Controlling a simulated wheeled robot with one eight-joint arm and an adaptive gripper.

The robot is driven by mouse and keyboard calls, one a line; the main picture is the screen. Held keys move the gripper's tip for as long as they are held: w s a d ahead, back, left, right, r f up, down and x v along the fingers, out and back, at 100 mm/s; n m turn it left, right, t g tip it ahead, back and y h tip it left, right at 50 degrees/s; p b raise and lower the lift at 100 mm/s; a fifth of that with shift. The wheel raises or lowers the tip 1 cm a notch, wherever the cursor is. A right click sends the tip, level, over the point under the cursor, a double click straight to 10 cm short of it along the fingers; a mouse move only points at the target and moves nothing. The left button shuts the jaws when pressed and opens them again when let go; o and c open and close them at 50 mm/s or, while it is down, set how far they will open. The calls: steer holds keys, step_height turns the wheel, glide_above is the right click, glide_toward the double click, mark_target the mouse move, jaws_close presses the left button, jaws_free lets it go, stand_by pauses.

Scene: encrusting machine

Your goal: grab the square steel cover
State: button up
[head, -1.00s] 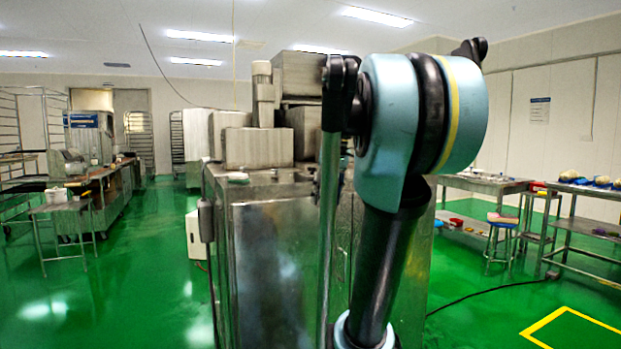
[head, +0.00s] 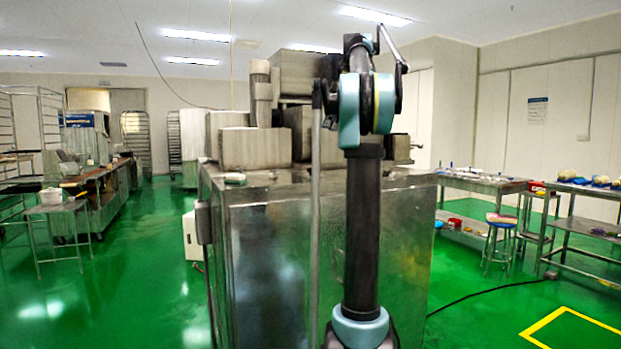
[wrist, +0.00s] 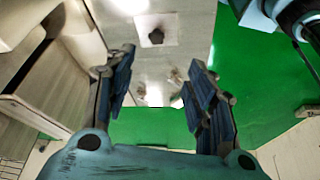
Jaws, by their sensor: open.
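The steel machine (head: 270,255) stands in front of me in the head view, with square steel housings (head: 255,148) on its top. I cannot tell for sure which part is the square steel cover. In the wrist view a box-shaped steel part (wrist: 48,88) is at the left, beside my gripper. My gripper (wrist: 160,75) is open, with its two fingers apart and nothing between them. It hangs above a flat steel surface (wrist: 185,50). A small dark part (wrist: 155,37) shows on that surface. In the head view my gripper is not clearly visible.
A stool (head: 500,222) and steel tables (head: 480,184) with small items stand at the right. A worktable (head: 60,207) stands at the left. A black cable (head: 490,292) lies on the green floor (head: 140,270). Open floor lies on both sides of the machine.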

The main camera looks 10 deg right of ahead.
mark_target(311, 172)
steer(key=x, duration=1.6)
steer(key=shift+w+a+f, duration=0.15)
steer(key=shift+w+f, duration=0.15)
steer(key=shift+w, duration=0.05)
jaws_close()
